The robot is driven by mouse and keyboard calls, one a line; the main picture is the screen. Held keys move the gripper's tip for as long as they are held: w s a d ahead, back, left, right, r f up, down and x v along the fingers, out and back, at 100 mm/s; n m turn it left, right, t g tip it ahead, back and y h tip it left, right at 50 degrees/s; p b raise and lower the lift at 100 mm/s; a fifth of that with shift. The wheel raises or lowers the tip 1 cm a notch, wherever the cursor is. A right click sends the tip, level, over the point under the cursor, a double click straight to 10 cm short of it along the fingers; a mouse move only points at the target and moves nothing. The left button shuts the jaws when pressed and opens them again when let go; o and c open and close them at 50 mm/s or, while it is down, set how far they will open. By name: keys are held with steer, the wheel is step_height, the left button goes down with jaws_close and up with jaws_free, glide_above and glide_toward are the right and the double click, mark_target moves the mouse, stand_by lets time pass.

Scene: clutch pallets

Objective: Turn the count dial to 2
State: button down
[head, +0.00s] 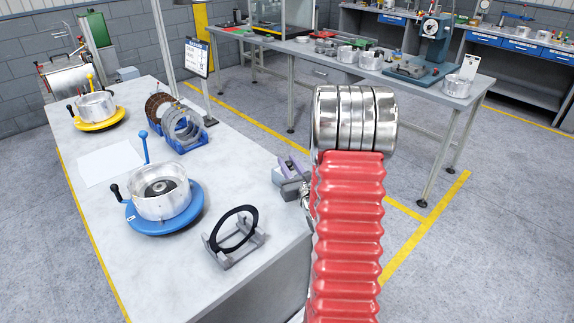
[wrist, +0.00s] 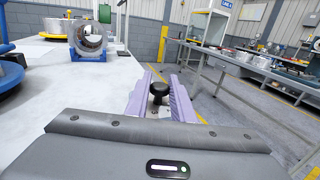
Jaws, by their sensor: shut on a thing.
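My gripper (head: 293,166) is at the right edge of the near workbench, partly hidden behind my red-sleeved arm. In the wrist view its two lilac fingers (wrist: 160,93) are closed on a black knob (wrist: 158,91) with a rounded top and a narrower stem. A small light-grey part shows below the knob. The knob looks like the count dial, but no numbers or pointer can be read, so its setting cannot be told. In the head view the knob is hidden.
The near workbench (head: 235,270) holds a blue clutch fixture (head: 150,222), a yellow one (head: 98,125), a blue rack of rings (head: 200,140), a black ring on a grey stand (head: 216,256) and a white sheet (head: 110,163). A second bench (head: 310,70) stands beyond a floor aisle.

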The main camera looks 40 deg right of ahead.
steer(key=c, duration=1.6)
jaws_free()
